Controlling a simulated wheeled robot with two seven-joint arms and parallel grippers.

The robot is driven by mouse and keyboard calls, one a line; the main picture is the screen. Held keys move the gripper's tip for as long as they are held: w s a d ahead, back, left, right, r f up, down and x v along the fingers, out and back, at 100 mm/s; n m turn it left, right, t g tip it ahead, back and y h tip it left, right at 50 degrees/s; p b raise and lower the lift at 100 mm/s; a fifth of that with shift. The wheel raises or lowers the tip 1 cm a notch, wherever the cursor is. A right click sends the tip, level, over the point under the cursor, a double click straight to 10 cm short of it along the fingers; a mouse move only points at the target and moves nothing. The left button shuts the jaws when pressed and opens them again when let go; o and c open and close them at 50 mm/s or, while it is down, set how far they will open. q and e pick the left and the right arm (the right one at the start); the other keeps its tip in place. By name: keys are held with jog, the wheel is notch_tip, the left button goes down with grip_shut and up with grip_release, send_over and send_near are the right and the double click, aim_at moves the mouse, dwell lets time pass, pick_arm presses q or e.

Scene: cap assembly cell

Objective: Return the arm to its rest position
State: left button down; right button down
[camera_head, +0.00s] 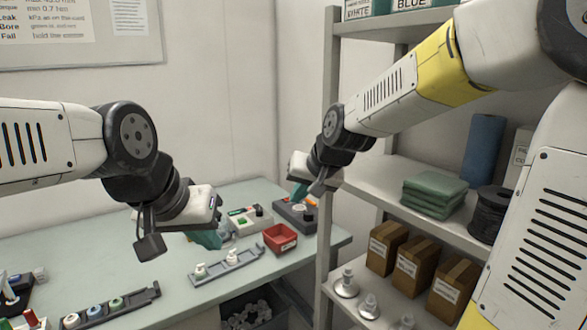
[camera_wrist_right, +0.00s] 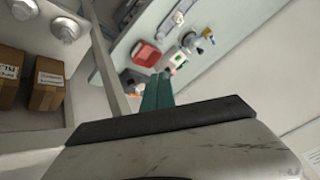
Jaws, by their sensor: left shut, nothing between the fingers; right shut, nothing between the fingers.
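My left gripper (camera_head: 207,238) hangs over the table at centre left in the head view. Its teal fingers are together and hold nothing. My right gripper (camera_head: 299,191) is above the far right corner of the table, close to the shelf's left post. Its teal fingers (camera_wrist_right: 157,92) also show shut and empty in the right wrist view.
The pale green table (camera_head: 175,275) carries a red bin (camera_head: 280,238), a grey rail with white parts (camera_head: 227,266) and another rail with caps (camera_head: 110,310). A shelf unit (camera_head: 329,120) on the right holds brown boxes (camera_head: 407,258) and folded green cloths (camera_head: 434,190).

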jog(key=s+d+h, duration=0.1)
jog(key=s+d, duration=0.5)
jog(key=s, duration=0.4)
jog(key=s+d+r+h, duration=0.1)
jog(key=s+d, duration=0.6)
jog(key=s, duration=0.2)
jog(key=shift+s+g, duration=0.3)
jog(key=shift+s, duration=0.1)
jog(key=shift+r, duration=0.15)
